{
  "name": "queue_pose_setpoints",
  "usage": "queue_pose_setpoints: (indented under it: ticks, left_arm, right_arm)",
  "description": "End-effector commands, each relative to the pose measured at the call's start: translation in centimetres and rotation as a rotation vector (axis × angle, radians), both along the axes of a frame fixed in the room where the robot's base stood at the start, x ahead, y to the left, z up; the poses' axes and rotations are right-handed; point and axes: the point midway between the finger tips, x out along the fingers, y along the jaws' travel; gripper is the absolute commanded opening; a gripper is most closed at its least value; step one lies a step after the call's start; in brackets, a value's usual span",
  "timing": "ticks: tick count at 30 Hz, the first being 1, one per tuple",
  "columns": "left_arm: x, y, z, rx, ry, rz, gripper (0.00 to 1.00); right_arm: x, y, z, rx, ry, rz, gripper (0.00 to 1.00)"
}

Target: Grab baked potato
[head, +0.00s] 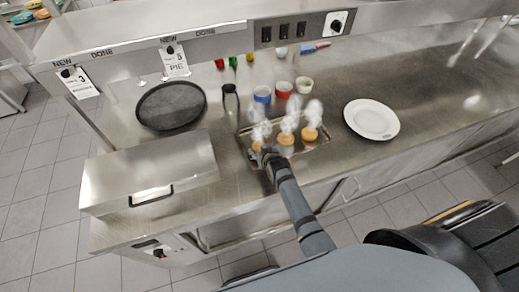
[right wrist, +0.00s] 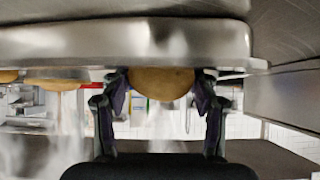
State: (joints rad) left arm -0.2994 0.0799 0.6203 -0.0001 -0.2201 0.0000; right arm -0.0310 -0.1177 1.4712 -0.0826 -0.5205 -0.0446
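Three steaming baked potatoes sit in a row on a metal tray (head: 318,146) on the counter: a left potato (head: 257,147), a middle potato (head: 285,138) and a right potato (head: 309,134). My right gripper (head: 266,154) is at the left potato, partly covering it. In the right wrist view, a potato (right wrist: 160,82) lies between the spread fingertips of my right gripper (right wrist: 161,88). The fingers look open around it; whether they touch its sides is hard to tell. More potatoes show at the left edge there (right wrist: 55,84). My left gripper is not in view.
A white plate (head: 371,119) lies right of the tray. Blue, red and cream cups (head: 283,89) stand behind it. A dark round pan (head: 171,105) and a metal box with a handle (head: 150,172) are at left. An overhead shelf (head: 200,32) runs along the back.

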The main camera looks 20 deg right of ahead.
Motion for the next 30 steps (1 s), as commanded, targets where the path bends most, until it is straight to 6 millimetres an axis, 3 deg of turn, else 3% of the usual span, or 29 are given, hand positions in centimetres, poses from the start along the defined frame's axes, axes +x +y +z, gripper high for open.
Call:
queue_pose_setpoints:
  ticks: [3, 11, 14, 18, 26, 30]
  left_arm:
    - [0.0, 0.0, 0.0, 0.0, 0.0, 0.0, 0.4]
    - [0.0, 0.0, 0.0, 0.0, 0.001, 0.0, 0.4]
    - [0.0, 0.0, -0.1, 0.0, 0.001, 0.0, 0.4]
    - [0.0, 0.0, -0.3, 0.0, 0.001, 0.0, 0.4]
    - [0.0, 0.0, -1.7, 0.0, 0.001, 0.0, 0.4]
    - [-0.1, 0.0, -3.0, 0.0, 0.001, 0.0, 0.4]
  right_arm:
    - [0.0, 0.0, 0.0, 0.0, 0.0, 0.0, 0.25]
    - [0.0, 0.0, 0.2, 0.0, 0.0, 0.0, 0.25]
    - [0.1, 0.0, 0.8, 0.001, -0.002, -0.001, 0.24]
    - [0.1, 0.0, 3.3, 0.002, -0.005, -0.001, 0.24]
    - [-5.1, -1.4, 8.9, 0.002, -0.003, -0.001, 0.24]
    - [-8.9, -2.5, 10.2, -0.002, 0.002, 0.0, 0.24]
